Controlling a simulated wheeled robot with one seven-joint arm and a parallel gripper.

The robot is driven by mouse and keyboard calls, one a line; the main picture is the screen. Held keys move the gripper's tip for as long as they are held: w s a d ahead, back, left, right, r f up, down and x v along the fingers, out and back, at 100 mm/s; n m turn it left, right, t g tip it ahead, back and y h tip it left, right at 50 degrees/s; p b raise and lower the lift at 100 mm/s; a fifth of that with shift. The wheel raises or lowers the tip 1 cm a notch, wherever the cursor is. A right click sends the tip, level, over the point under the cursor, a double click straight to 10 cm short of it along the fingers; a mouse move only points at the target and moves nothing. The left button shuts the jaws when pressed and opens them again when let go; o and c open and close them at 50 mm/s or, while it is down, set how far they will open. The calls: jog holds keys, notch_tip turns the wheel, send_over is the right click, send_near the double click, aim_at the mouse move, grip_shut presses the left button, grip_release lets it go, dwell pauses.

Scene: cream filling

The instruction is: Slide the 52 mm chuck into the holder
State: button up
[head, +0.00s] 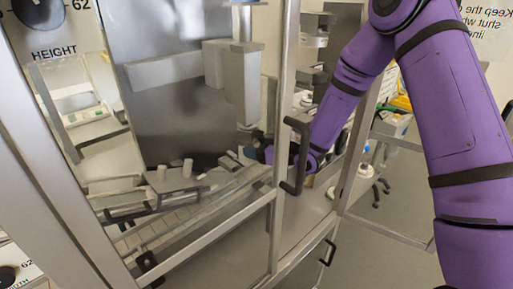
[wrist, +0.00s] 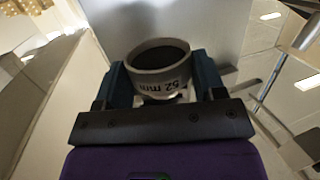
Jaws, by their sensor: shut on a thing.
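The 52 mm chuck (wrist: 158,66) is a pale grey ring with a dark hollow and "52 mm" printed on its side. In the wrist view it sits between the two blue fingers of my gripper (wrist: 160,82), which is shut on it. In the head view my gripper (head: 262,153) reaches in behind the framed door, low beside the grey filling column (head: 242,90). The chuck is too small and covered to make out there. I cannot clearly identify the holder in either view, nor tell whether the chuck touches it.
A clear door with a metal frame (head: 285,95) and black handle (head: 296,157) stands close to my arm. A conveyor (head: 190,215) with rails runs below left of my gripper. A shelf with bottles (head: 393,122) is behind my arm. Open floor lies at the right.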

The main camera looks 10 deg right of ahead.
jog(key=shift+w+a+r, duration=0.1)
jog(key=shift+w+a, duration=0.25)
jog(key=shift+w, duration=0.1)
dwell(0.6)
jog(key=o, duration=1)
jog(key=v, duration=1.1)
